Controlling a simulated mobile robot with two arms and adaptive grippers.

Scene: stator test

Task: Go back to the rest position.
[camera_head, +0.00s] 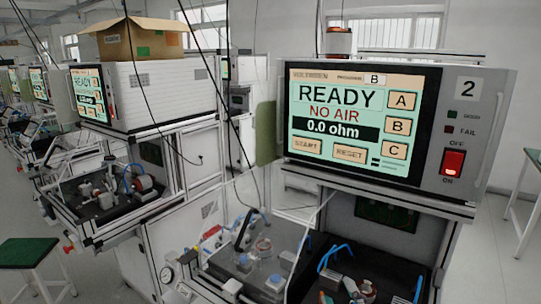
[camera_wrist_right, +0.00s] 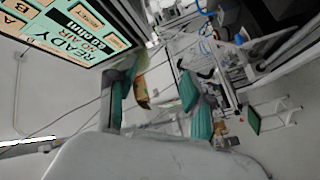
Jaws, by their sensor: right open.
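My right gripper (camera_wrist_right: 158,98) shows in the right wrist view. Its teal-padded fingers are spread apart, with nothing between them. I cannot make it out clearly in the head view. My left gripper is in neither view. The stator tester (camera_head: 492,120), marked 2, stands at the right in the head view. Its screen (camera_head: 340,97) reads READY, NO AIR and 0.0 ohm. The screen also shows at the upper left of the right wrist view (camera_wrist_right: 75,30), turned over.
A fixture bay (camera_head: 265,265) with small parts and blue tubes lies below the tester. Another tester (camera_head: 160,90) with a cardboard box (camera_head: 135,38) on top stands at the left. A green-topped stool (camera_head: 28,252) stands at lower left. Dark cables hang between the machines.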

